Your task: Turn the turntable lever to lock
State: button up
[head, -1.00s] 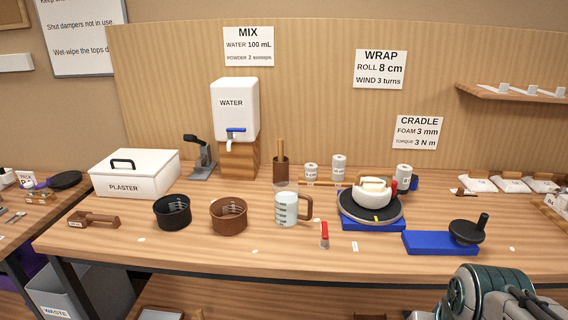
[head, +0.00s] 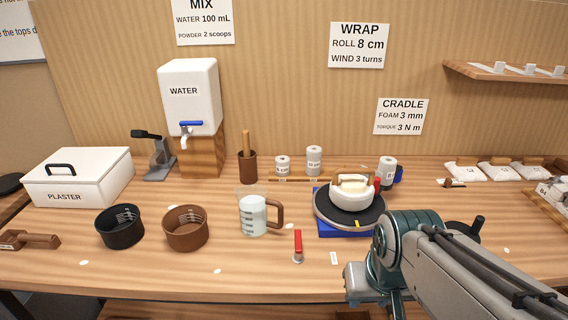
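The turntable has a black disc (head: 330,214) with a yellow mark at its front edge, on a blue base (head: 326,228), right of centre in the head view. A white bowl-like piece (head: 351,196) with a tan top sits on the disc. A small red-handled lever (head: 298,242) stands on the table at the turntable's front left, its red handle pointing away from me toward the back. Another red part (head: 377,186) shows at the turntable's right rear, partly hidden. My arm reaches in from the lower right; its gripper fingers are not visible.
A clear measuring jug (head: 252,216) with a brown handle stands left of the lever. Brown (head: 186,232) and black (head: 120,228) bowls stand farther left. A small white label (head: 334,258) lies right of the lever.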

aim_at(299, 250)
jog(key=u, duration=2.7)
jog(key=k, duration=2.25)
jog(key=z, duration=1.75)
jog(key=i, duration=0.55)
jog(key=u, duration=0.05)
